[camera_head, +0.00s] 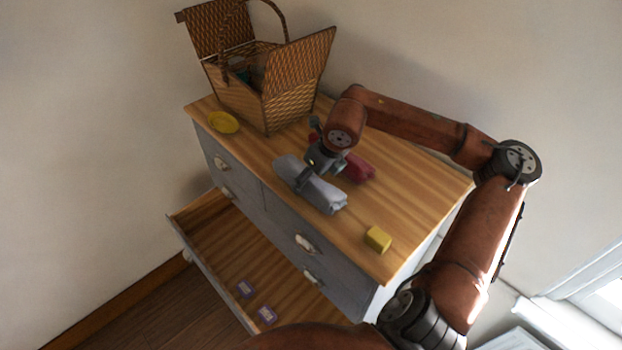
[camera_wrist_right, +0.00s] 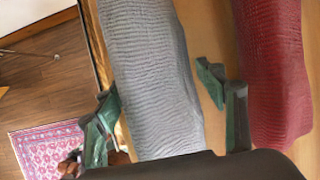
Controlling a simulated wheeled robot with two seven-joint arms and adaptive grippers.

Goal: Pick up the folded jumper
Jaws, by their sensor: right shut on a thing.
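A grey folded, rolled knit (camera_head: 322,194), which looks like the jumper, is on the wooden top of the dresser. A dark red rolled knit (camera_head: 358,168) lies just behind it. My right gripper (camera_head: 308,174) comes down over the grey roll and is shut on it around its middle. In the right wrist view the grey roll (camera_wrist_right: 155,75) runs between the two green fingers (camera_wrist_right: 165,115), and the red roll (camera_wrist_right: 272,70) lies outside the right finger. Whether the grey roll is clear of the wood cannot be told. My left gripper is not in view.
An open wicker basket (camera_head: 240,100) stands at the back left of the dresser top (camera_head: 400,185). A yellow dish (camera_head: 223,122) lies at its left and a yellow block (camera_head: 377,239) near the front right. The lower drawer (camera_head: 215,245) is open, with two purple packets inside.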

